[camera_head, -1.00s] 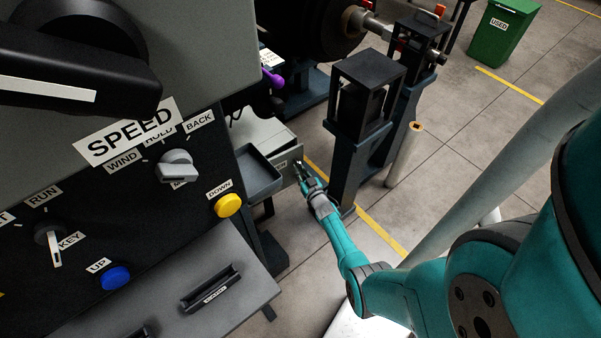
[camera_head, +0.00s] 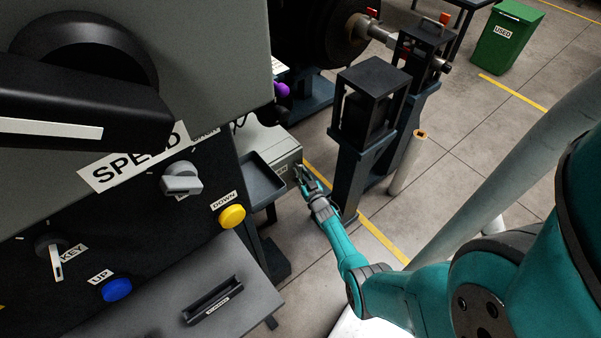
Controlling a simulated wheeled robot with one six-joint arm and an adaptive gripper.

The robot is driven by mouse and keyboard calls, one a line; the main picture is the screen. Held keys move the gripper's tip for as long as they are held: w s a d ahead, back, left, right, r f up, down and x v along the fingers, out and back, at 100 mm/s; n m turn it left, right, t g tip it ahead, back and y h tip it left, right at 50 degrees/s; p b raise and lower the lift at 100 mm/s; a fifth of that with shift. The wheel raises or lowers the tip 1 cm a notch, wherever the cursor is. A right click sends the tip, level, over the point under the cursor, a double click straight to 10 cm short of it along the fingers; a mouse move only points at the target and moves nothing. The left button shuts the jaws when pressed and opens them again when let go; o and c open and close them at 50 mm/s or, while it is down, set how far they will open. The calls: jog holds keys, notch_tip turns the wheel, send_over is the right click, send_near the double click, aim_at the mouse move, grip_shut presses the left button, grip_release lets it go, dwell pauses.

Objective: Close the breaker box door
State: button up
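The breaker box (camera_head: 268,140) is a pale grey box low behind the small dark tray, beside the control panel. Its door (camera_head: 285,166) is a grey panel on the front, with a partly hidden label. The door looks flush with the box or nearly so; I cannot tell whether it is latched. My gripper (camera_head: 299,174) is at the right end of the door, very close to it or touching. The fingers are small and dark, and their opening is unclear. Nothing shows held between them.
The control panel (camera_head: 75,225) with knobs and buttons fills the left. A dark tray (camera_head: 262,178) sits just left of my gripper. A dark post stand (camera_head: 352,178) is close on the right, and a pale tube (camera_head: 408,162) stands beyond it.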

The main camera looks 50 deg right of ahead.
jog(key=v, duration=1.2)
dwell(0.4)
